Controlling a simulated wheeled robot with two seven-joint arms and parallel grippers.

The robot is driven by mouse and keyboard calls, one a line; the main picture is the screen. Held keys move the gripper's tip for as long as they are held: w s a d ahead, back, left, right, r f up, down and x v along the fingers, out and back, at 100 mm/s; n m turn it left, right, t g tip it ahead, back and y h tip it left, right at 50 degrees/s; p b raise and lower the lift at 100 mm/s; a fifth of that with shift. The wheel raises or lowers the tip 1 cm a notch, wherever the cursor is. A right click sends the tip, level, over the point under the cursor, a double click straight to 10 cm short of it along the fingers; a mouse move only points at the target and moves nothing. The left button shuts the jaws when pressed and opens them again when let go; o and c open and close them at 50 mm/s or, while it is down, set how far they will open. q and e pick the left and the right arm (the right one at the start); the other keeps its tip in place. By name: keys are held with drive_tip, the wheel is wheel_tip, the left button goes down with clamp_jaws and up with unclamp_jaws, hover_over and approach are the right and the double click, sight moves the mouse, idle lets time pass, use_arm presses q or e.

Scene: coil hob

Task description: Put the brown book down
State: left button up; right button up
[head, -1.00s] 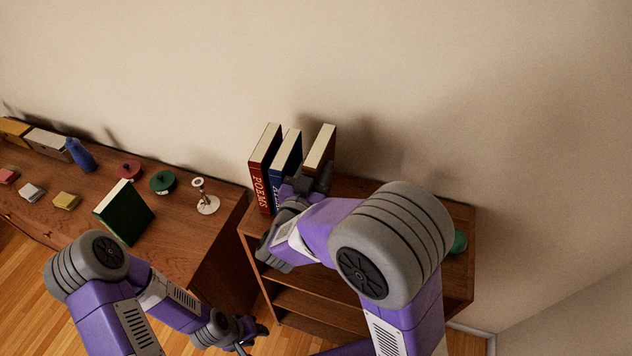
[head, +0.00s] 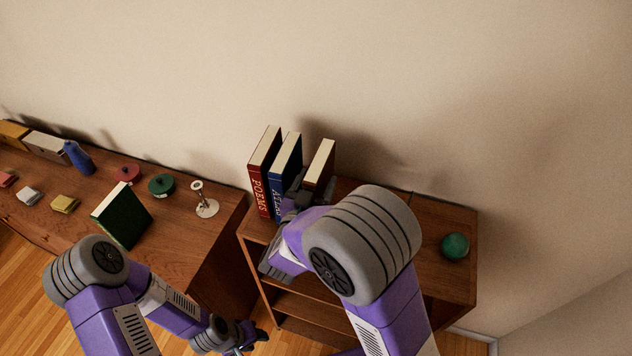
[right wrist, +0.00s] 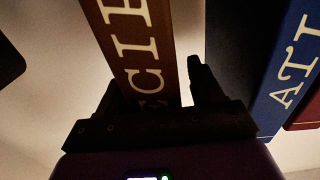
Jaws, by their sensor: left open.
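The brown book (head: 320,163) stands nearly upright on the low shelf unit's top, right of the blue book, with a gap between them; its base is hidden by my arm. In the right wrist view the brown book's lettered spine (right wrist: 140,50) lies between the fingers of my right gripper (right wrist: 160,85). A light gap shows between the spine and the right finger, so the gripper looks open around the book. In the head view my right gripper (head: 304,193) is partly hidden. My left gripper (head: 252,341) is open and empty, low in front of the furniture.
A red book (head: 261,185) and blue book (head: 284,165) stand left of the brown one. A green ball (head: 455,245) sits at the right of the shelf unit (head: 425,265). The left cabinet (head: 180,235) holds a green book (head: 124,215), a candlestick (head: 205,203) and small items.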

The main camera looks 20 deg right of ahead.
drive_tip(key=v, duration=1.2)
drive_tip(key=shift+r+b, duration=0.15)
drive_tip(key=shift+b, duration=0.15)
